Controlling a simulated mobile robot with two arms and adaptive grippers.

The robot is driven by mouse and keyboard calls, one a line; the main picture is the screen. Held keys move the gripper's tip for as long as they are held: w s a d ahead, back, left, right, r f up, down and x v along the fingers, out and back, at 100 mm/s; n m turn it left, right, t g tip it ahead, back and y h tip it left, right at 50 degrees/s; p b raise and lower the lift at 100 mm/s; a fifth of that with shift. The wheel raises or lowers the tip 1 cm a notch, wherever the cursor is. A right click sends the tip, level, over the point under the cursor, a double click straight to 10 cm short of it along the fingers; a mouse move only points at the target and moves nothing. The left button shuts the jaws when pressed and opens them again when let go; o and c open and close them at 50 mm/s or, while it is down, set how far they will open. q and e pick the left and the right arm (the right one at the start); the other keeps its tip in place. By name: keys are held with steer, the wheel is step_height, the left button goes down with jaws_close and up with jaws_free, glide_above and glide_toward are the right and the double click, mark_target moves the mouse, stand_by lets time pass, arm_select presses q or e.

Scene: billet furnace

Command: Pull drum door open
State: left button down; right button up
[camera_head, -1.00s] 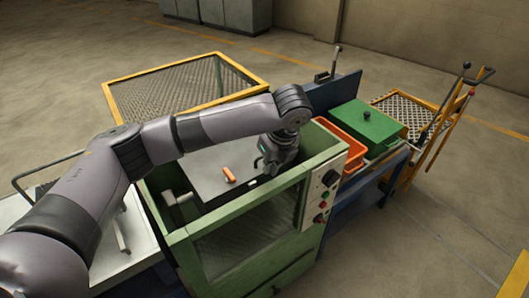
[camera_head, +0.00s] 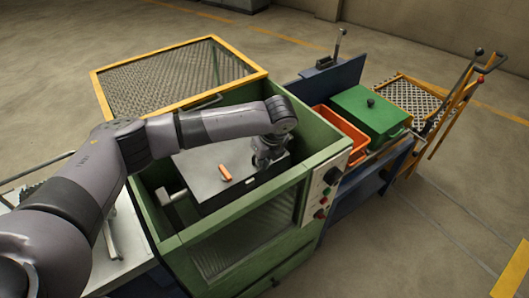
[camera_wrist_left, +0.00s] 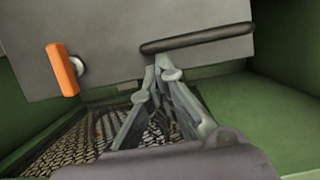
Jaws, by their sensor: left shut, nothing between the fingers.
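The drum door is a grey flat panel (camera_head: 208,160) inside the green machine housing. It carries an orange handle (camera_head: 225,173), which also shows at the left in the left wrist view (camera_wrist_left: 62,70). A dark bar (camera_wrist_left: 197,38) runs along the panel near its edge in the wrist view. My left gripper (camera_head: 262,162) is over the right part of the panel. In the wrist view its fingertips (camera_wrist_left: 163,70) are together, at the panel's edge just below the dark bar's left end; I cannot tell if they touch. The right gripper is out of view.
The green housing (camera_head: 240,222) surrounds the panel, with a control box (camera_head: 325,188) on its right. A raised yellow-framed mesh guard (camera_head: 170,82) stands behind. An orange bin (camera_head: 338,128) and a green lidded box (camera_head: 370,118) sit to the right.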

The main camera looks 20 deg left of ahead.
arm_select(q)
steer(key=shift+f, duration=0.25)
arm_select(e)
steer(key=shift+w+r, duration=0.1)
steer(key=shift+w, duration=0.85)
arm_select(q)
steer(key=shift+a, duration=0.1)
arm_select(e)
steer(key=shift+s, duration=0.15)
